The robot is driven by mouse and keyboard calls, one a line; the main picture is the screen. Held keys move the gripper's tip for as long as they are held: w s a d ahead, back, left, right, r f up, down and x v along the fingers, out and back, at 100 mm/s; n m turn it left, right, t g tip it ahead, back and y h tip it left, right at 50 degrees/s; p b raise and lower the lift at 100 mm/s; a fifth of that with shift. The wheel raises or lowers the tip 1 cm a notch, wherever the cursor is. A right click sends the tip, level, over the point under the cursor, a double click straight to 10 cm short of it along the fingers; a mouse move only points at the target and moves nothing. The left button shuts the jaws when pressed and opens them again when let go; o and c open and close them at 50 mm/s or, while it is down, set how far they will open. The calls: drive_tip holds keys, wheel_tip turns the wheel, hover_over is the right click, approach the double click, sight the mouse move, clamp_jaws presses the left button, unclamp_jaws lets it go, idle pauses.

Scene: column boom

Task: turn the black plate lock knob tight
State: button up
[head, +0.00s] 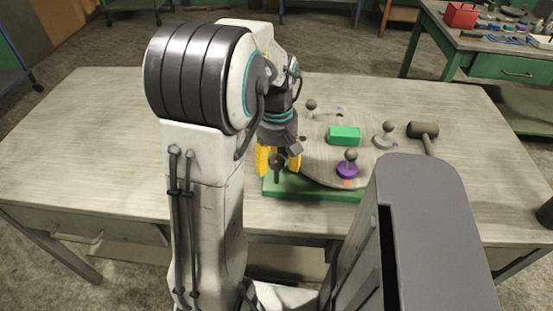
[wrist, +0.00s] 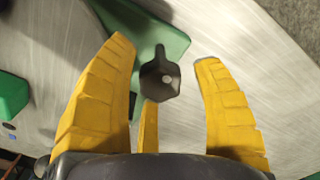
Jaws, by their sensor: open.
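The black plate lock knob (wrist: 160,78) is a dark lobed knob with one longer arm, on a corner of the green base (wrist: 118,25). In the wrist view it lies between the spread yellow fingers of my gripper (wrist: 165,80), with visible space on both sides. In the head view the knob (head: 278,164) stands between the fingers of my gripper (head: 278,162), at the front left of the green base (head: 315,190). My gripper is open and points down over it. The arm hides part of the area behind.
A round grey plate (head: 318,165) on the base carries a green block (head: 344,135), a purple-based knob (head: 348,165) and a grey-based knob (head: 384,136). A mallet (head: 424,131) lies to the right. The left of the wooden table (head: 95,140) is clear.

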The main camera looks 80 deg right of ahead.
drive_tip(key=shift+c, duration=0.3)
drive_tip(key=c, duration=1.1)
drive_tip(key=shift+c, duration=0.2)
drive_tip(key=m, duration=0.5)
drive_tip(key=shift+f, duration=0.1)
drive_tip(key=m, duration=0.9)
drive_tip(key=shift+a, duration=0.1)
drive_tip(key=shift+m, duration=1.9)
